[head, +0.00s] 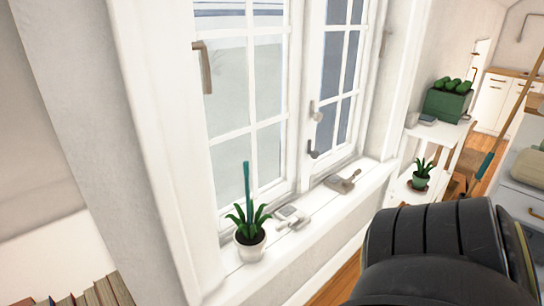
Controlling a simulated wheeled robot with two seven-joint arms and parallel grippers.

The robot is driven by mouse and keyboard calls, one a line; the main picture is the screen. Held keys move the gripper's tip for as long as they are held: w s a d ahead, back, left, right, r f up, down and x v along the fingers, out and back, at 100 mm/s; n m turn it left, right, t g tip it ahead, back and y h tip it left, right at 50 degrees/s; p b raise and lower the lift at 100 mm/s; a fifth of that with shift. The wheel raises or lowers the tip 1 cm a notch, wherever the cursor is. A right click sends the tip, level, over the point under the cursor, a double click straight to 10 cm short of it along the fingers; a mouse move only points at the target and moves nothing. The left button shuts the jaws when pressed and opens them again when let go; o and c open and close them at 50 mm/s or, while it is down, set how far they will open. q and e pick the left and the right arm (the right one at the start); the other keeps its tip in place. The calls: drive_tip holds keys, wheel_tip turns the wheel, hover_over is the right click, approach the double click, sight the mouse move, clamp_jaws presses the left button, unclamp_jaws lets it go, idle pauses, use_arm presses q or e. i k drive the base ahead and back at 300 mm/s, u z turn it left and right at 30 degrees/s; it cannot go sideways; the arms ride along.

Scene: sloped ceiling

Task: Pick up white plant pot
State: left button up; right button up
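A white plant pot (250,248) with a green leafy plant (247,216) stands upright at the near left end of the white window sill (318,218). A thin teal stick rises from the plant. A large black rounded part, likely of my own arm, fills the lower right. Neither gripper shows, and nothing touches the pot on the sill.
Small grey and white items (292,217) lie on the sill just right of the pot, and a grey tool-like object (343,182) lies farther along. The window (258,110) has protruding handles. A green planter (447,102) tops the white shelf. Books (95,292) show at the lower left.

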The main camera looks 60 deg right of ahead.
sight(250, 241)
drive_tip(key=u, duration=0.3)
drive_tip(key=k, duration=0.25)
drive_tip(key=z, duration=0.9)
drive_tip(key=i, duration=0.4)
drive_tip(key=z, duration=0.05)
